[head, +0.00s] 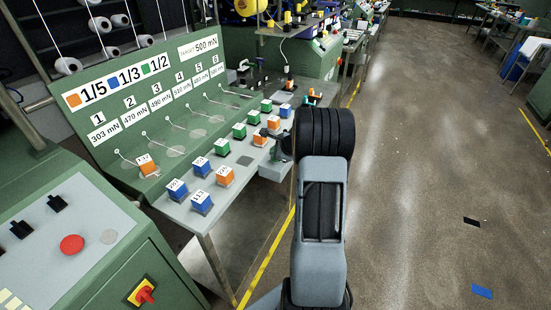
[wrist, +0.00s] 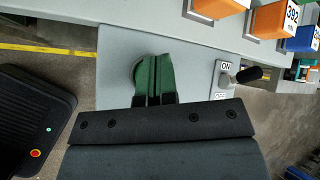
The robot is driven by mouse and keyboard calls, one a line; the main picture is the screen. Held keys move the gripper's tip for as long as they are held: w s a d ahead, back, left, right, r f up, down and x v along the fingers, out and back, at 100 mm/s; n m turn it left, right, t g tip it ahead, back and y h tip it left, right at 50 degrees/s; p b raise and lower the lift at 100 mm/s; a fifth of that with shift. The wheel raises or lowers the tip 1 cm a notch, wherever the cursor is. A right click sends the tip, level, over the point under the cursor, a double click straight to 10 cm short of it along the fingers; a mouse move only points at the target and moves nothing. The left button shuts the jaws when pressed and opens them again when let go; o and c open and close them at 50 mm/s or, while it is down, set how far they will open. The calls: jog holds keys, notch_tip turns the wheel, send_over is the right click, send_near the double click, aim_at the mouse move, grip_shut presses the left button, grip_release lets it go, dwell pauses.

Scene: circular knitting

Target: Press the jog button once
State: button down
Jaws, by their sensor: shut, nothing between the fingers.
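My gripper (wrist: 152,78) is shut and empty, with its green-looking fingertips together over the grey box top (wrist: 115,85). A switch with ON and OFF labels (wrist: 222,80) and a black lever is on the box, right of the fingers. In the head view my arm hides most of the gripper, and the box (head: 270,172) shows at the table's right edge.
Numbered blue, orange and green blocks, such as an orange one (head: 225,175), stand on the grey table (head: 185,207) beside the box. A console (head: 90,240) with a red button (head: 71,244) stands at the left.

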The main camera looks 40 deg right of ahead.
jog(key=shift+r+p, duration=2.05)
jog(key=shift+r, duration=0.9)
jog(key=shift+a+n, duration=0.15)
jog(key=shift+n, duration=0.25)
jog(key=s+a+f+n, duration=0.1)
jog(key=s+n+g, duration=0.1)
jog(key=s+a+f+n+g+y, duration=0.1)
jog(key=shift+s+a+f, duration=0.3)
jog(key=shift+s+a, duration=0.05)
jog(key=s+a+r+n+g+h, duration=0.1)
jog(key=s+a+r+n, duration=0.6)
jog(key=s+a+n, duration=0.3)
jog(key=s+a+r+n+g+h, duration=0.1)
jog(key=s+a+r+n+g, duration=0.1)
jog(key=s+a+r+n, duration=0.4)
jog(key=s+a+n, duration=0.5)
jog(key=a, duration=0.2)
jog(key=shift+a+r+h, duration=0.15)
jog(key=shift+r+h, duration=0.15)
jog(key=shift+r, duration=0.1)
